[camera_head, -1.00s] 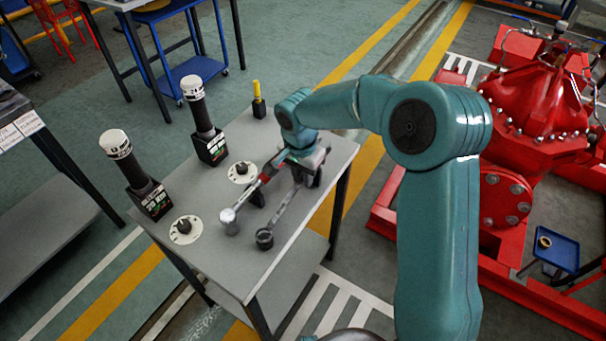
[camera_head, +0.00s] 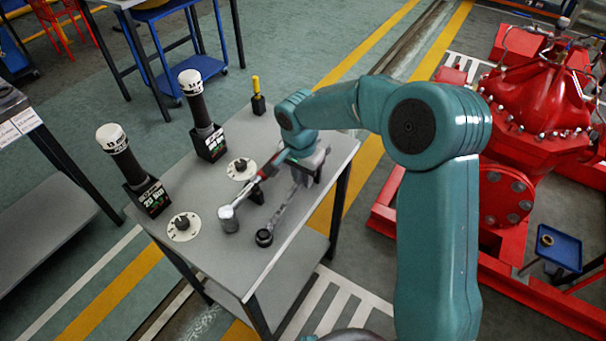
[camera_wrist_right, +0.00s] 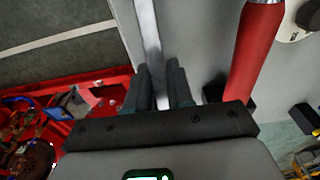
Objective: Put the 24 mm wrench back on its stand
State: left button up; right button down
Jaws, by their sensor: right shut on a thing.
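My right gripper (camera_head: 303,172) is low over the grey table (camera_head: 215,255), partly hidden by its own wrist. In the right wrist view the gripper (camera_wrist_right: 164,85) is shut on the steel shaft of a wrench (camera_wrist_right: 148,32). In the head view this wrench (camera_head: 283,213) slants down-left to a dark ring end near the table's front edge. I cannot read a size on it, nor tell whether it touches its stand. A red-handled tool with a silver head (camera_head: 229,214) lies beside it; its red handle (camera_wrist_right: 255,50) shows right of the fingers. My left gripper is not in view.
Two dark cylinders with white caps, one at the left (camera_head: 122,158) and one farther back (camera_head: 203,118), stand on the table. Two round white dials (camera_head: 184,227) and (camera_head: 241,169) and a yellow-topped item (camera_head: 257,95) are there too. A red pump (camera_head: 530,115) stands to the right.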

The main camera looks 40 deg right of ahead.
jog(key=shift+f, duration=0.25)
jog(key=c, duration=0.9)
grip_release()
jog(key=r, duration=0.5)
jog(key=a+r, duration=0.1)
jog(key=r, duration=0.5)
jog(key=r+p, duration=0.1)
jog(key=r, duration=0.4)
jog(key=shift+s+a+r, duration=0.2)
jog(key=shift+s, duration=0.1)
